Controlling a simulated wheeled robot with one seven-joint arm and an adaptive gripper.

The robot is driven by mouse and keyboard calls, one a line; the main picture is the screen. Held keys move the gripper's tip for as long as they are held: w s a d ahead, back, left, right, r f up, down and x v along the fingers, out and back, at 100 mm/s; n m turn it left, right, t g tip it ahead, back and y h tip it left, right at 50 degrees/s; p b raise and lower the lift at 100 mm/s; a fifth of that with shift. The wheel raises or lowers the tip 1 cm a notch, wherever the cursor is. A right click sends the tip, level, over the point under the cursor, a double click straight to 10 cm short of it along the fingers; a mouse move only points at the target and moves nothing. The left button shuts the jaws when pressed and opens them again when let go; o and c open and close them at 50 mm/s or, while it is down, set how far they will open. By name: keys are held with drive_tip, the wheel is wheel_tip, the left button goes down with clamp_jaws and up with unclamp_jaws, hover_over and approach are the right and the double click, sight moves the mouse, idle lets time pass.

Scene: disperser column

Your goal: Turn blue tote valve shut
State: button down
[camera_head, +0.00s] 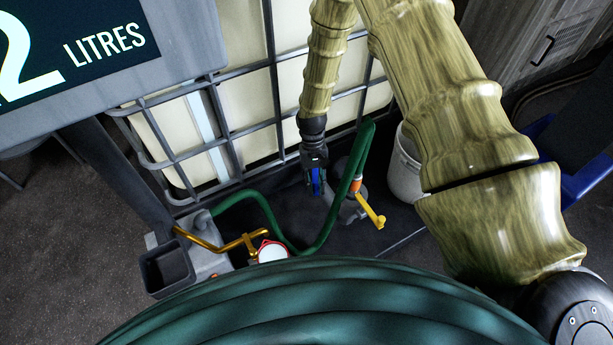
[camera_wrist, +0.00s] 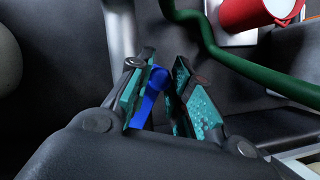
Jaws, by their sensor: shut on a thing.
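The blue tote valve handle (camera_head: 316,180) is low at the front of the caged white tote (camera_head: 245,105). In the wrist view the blue handle (camera_wrist: 149,98) lies between my gripper's teal finger pads, against the left one. My gripper (camera_wrist: 168,85) is shut on the handle. In the head view my gripper (camera_head: 314,158) points down at it, and its fingers partly hide the handle. The valve body cannot be made out clearly.
A green hose (camera_head: 345,180) loops close to the right of my gripper. A white bucket (camera_head: 405,168) stands further right. An orange pipe (camera_head: 205,241) and a red-rimmed cup (camera_head: 271,252) are at the left front.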

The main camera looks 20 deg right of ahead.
drive_tip(key=w+a+m+t+y+p, duration=0.3)
drive_tip(key=w+a+m+p, duration=0.2)
drive_tip(key=m, duration=0.7)
drive_tip(key=shift+w+a+p, duration=0.25)
drive_tip(key=shift+w+p, duration=0.8)
drive_tip(key=shift+p, duration=0.6)
drive_tip(key=shift+w, duration=0.1)
drive_tip(key=c, duration=1.3)
unclamp_jaws()
drive_tip(key=shift+y, duration=0.3)
drive_tip(key=shift+r, duration=0.1)
drive_tip(key=v, duration=1.1)
drive_tip(key=shift+r, duration=0.4)
drive_tip(key=shift+d, duration=0.1)
